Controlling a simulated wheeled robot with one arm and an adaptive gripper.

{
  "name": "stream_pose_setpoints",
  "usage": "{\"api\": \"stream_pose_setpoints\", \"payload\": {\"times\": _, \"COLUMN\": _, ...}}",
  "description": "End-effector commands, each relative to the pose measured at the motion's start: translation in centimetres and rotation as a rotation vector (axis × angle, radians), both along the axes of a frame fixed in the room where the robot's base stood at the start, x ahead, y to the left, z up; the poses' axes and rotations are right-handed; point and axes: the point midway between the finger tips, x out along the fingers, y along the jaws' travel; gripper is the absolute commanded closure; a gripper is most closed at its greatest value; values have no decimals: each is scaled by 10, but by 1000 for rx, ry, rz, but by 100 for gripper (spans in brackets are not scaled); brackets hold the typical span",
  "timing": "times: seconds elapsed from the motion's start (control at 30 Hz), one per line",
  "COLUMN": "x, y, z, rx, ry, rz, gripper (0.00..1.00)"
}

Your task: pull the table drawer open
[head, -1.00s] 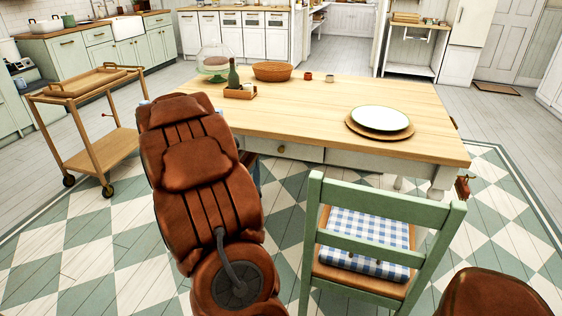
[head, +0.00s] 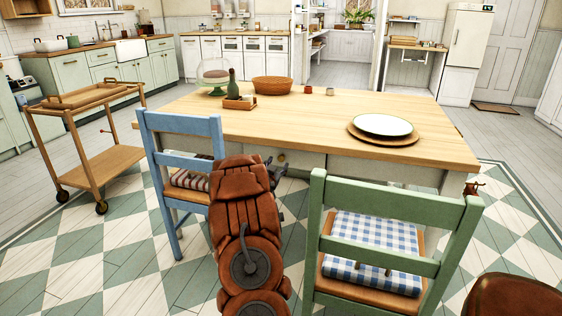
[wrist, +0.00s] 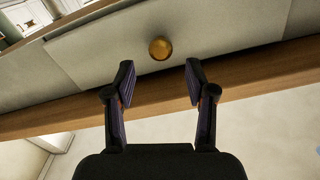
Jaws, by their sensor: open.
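The wooden-topped table (head: 310,112) stands ahead of me. Its drawer front (wrist: 225,40) is pale and carries a round brass knob (wrist: 160,48). The knob also shows in the head view (head: 281,158), just below the table edge. The drawer looks shut. My gripper (wrist: 160,80) is open and empty, its two dark fingers spread apart. In the wrist view the knob lies just beyond the fingertips, centred between them, and no finger touches it. In the head view my arm hides much of the gripper (head: 275,168).
A blue chair (head: 182,124) stands close left of my arm and a green chair (head: 395,195) with a checked cushion close right. The tabletop holds a plate (head: 383,124), a basket (head: 272,85) and a bottle (head: 233,84). A wooden trolley (head: 100,165) stands at left.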

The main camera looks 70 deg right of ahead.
Motion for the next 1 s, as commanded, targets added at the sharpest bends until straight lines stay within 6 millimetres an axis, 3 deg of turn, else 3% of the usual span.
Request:
{"api": "stream_pose_setpoints", "payload": {"times": 0.5, "x": 6, "y": -49, "z": -1, "rx": 0, "ry": 0, "rz": 0, "gripper": 45}}
{"api": "stream_pose_setpoints", "payload": {"times": 1.0, "x": 7, "y": -58, "z": -1, "rx": 2, "ry": 1, "rz": 1, "gripper": 45}}
